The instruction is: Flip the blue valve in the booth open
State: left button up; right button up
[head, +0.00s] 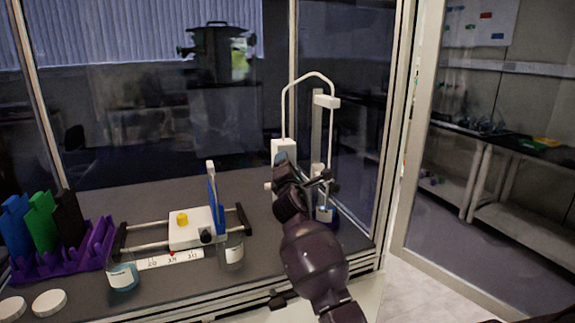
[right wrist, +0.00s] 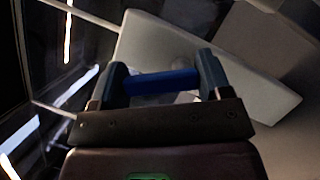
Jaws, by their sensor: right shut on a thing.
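The blue valve handle (right wrist: 160,82) shows in the right wrist view as a short blue bar lying between my fingers, in front of a white block (right wrist: 205,68). My right gripper (right wrist: 163,80) is shut on this bar, with a finger at each end. In the head view my right gripper (head: 281,160) reaches up to the white valve body (head: 284,147) of the stand in the booth. There the handle is hidden behind the gripper and wrist, and its angle cannot be told. My left gripper is not in view.
A thin white tube (head: 284,105) arches over the stand's post (head: 317,135). Left of my arm stand a white device with a yellow knob (head: 182,219), glass jars (head: 123,275) and a purple rack (head: 62,262). The booth's metal frame (head: 392,130) rises right of the stand.

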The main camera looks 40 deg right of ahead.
jog(key=m+p, duration=0.1)
jog(key=m, duration=0.1)
jog(key=m+g+p, duration=0.1)
jog(key=shift+s+d+r+m+g+p, duration=0.1)
jog(key=shift+d+r+m+g+p, duration=0.1)
jog(key=shift+d+m+g+p, duration=0.3)
jog(key=shift+m+g+p, duration=0.2)
jog(key=shift+m+p, duration=0.55)
jog(key=shift+f+m+y, duration=0.1)
jog(key=shift+m+y, duration=0.2)
jog(key=shift+m, duration=0.25)
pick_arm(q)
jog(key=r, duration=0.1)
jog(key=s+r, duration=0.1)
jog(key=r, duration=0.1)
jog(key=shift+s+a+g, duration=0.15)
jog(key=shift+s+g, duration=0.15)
pick_arm(e)
jog(key=shift+d, duration=0.1)
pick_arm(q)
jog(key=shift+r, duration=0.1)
pick_arm(e)
jog(key=o, duration=0.9)
jog(key=shift+s, duration=0.15)
